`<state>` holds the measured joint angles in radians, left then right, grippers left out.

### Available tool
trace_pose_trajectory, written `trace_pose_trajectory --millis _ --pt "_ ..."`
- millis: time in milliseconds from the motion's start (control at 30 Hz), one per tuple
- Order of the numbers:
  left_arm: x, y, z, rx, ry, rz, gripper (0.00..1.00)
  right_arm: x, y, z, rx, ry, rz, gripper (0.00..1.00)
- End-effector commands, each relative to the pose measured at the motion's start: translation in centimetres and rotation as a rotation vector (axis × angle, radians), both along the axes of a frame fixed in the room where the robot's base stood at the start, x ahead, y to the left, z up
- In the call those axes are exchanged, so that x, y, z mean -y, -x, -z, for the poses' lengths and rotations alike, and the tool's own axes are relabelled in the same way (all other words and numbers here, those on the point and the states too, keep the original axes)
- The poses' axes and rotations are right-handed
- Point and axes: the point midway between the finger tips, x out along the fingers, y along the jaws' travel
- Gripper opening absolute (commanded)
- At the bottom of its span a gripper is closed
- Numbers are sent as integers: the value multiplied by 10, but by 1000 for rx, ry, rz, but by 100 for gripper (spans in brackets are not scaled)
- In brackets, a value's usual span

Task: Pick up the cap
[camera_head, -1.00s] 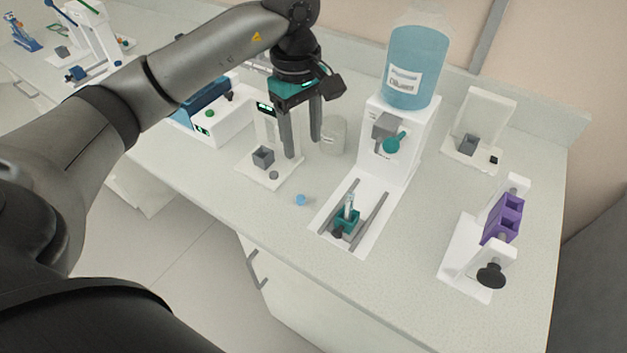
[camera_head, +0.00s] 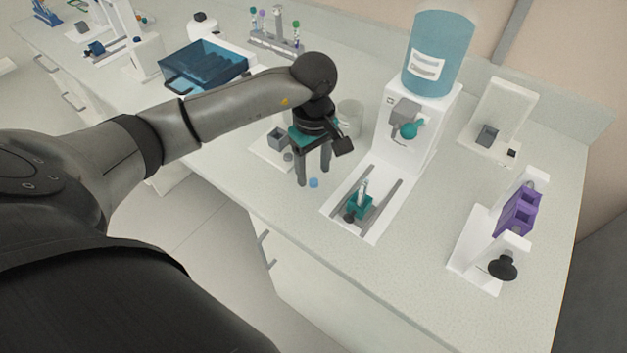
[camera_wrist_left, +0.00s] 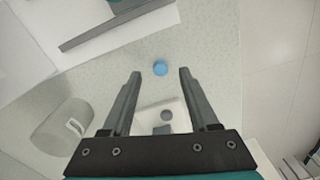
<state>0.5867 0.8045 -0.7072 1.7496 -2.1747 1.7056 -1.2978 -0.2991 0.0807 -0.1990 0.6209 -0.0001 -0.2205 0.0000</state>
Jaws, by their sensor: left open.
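The cap is a small blue disc (camera_head: 313,183) lying on the counter near its front edge. In the left wrist view the cap (camera_wrist_left: 160,68) sits just beyond the fingertips, roughly centred between them. My left gripper (camera_head: 314,178) is open and empty, pointing down above the counter beside the cap. In the left wrist view its two fingers (camera_wrist_left: 160,73) are spread apart with nothing between the tips. My right gripper is not in view.
A white dispenser (camera_head: 421,128) with a teal tube holder (camera_head: 358,206) on its base stands right of the cap. A white plate with a grey block (camera_head: 277,139) and a beaker (camera_head: 349,121) are behind the gripper. A purple rack (camera_head: 519,212) stands further right.

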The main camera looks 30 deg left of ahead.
Motion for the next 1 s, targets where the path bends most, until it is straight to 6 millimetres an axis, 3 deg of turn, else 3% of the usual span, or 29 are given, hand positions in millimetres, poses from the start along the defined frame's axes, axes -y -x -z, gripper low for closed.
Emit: trace_pose_trajectory --millis 200,467,1000 --pt "1 1 24 1 1 -1 60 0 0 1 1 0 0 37" --pt "1 1 26 2 1 -1 59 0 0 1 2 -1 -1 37" --pt "1 1 25 2 1 -1 0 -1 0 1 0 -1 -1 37"
